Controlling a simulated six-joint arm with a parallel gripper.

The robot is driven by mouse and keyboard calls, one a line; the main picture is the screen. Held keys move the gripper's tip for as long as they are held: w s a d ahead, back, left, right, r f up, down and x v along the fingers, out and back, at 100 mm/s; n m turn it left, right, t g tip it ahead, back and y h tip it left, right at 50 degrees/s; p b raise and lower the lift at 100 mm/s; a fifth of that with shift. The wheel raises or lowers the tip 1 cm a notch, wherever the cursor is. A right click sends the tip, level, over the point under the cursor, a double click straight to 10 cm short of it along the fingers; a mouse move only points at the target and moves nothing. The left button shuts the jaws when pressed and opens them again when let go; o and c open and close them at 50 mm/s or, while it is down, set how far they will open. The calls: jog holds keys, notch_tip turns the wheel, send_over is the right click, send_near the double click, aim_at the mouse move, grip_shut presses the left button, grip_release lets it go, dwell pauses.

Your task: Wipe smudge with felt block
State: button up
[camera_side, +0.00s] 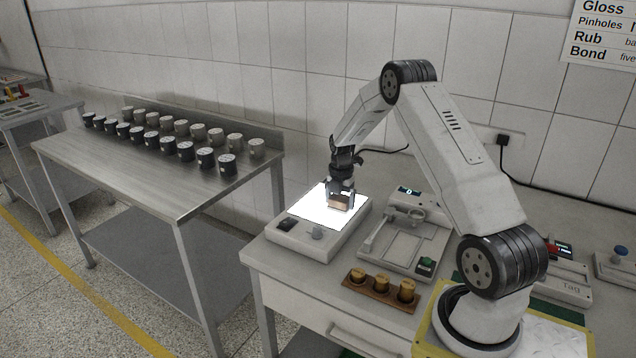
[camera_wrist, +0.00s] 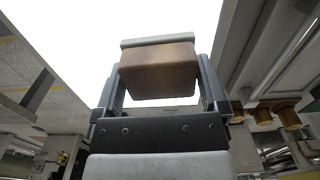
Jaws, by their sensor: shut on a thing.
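My gripper (camera_wrist: 158,95) is shut on the felt block (camera_wrist: 158,72), a brown block with a pale grey layer along its far face. In the side view the block (camera_side: 340,202) is held at or just above the bright white panel of the light box (camera_side: 321,243); I cannot tell whether it touches. In the side view my gripper (camera_side: 340,190) points down over the right part of the panel. The panel (camera_wrist: 75,30) shows as plain white in the wrist view. No smudge can be made out on the glare.
A grey device with a green button (camera_side: 426,264) stands right of the light box. A wooden rack (camera_side: 368,290) with several brass-coloured weights is in front of it. Several dark tins (camera_side: 206,160) stand on the steel table at left. A tag device (camera_side: 562,280) is at right.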

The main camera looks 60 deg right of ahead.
aim_at(309, 203)
jog(key=shift+s, duration=0.9)
jog(key=shift+a, duration=1)
jog(key=shift+w+a, duration=0.15)
jog(key=shift+w, duration=5.15)
jog(key=shift+w+r, duration=0.15)
jog(key=shift+w, duration=0.05)
notch_tip(309, 203, up, 8)
jog(key=shift+s+a, duration=0.15)
